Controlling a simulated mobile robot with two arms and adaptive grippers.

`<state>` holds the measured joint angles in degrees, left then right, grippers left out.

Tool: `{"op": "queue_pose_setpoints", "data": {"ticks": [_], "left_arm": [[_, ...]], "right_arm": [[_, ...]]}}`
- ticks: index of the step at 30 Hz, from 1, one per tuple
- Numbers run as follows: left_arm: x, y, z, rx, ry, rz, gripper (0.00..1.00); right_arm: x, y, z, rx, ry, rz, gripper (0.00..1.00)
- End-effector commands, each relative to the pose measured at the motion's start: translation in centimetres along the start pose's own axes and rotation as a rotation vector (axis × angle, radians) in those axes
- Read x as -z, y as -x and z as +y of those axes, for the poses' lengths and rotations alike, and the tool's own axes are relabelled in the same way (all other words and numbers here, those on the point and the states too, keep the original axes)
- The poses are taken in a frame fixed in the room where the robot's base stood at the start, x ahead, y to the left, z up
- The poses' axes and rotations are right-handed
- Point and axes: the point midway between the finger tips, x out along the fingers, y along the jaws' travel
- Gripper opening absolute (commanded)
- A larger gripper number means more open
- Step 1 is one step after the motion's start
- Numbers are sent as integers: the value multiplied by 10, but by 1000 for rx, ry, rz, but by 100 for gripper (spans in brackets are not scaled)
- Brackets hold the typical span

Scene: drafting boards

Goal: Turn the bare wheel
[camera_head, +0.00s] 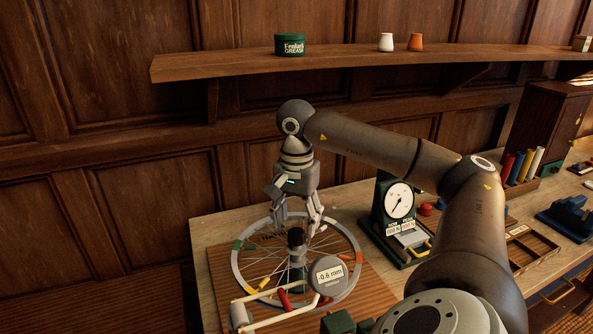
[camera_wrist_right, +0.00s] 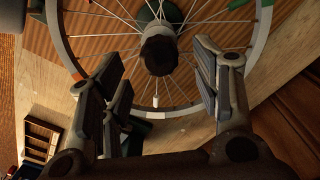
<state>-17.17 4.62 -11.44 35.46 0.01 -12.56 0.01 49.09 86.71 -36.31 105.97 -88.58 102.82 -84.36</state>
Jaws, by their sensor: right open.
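The bare wheel, a silver rim with thin spokes and no tyre, lies flat in a stand on the bench; its rim (camera_head: 236,266) carries green, orange and yellow marks. The rim also shows in the right wrist view (camera_wrist_right: 61,40). A dark upright hub (camera_head: 296,238) stands at its centre and also shows in the wrist view (camera_wrist_right: 159,52). My right gripper (camera_head: 297,216) points down over the hub, fingers open and empty, one to each side of it. I cannot tell any contact with the hub. My left gripper is not in view.
A readout showing -0.6 mm (camera_head: 329,275) sits at the wheel's front right. A green dial instrument (camera_head: 385,212) stands close to its right. A shelf (camera_head: 350,62) with a grease tin (camera_head: 290,44) runs along the wall behind. A wooden tray (camera_head: 530,250) lies farther right.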

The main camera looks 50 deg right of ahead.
Motion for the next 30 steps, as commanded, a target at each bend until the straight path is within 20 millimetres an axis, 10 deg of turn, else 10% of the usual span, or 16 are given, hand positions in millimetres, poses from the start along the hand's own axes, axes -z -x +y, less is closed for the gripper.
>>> {"op": "queue_pose_setpoints", "data": {"ticks": [9,30], "left_arm": [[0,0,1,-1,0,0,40],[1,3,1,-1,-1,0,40]], "right_arm": [[0,38,-1,2,1,-1,58],[0,44,0,-1,0,-1,58]]}}
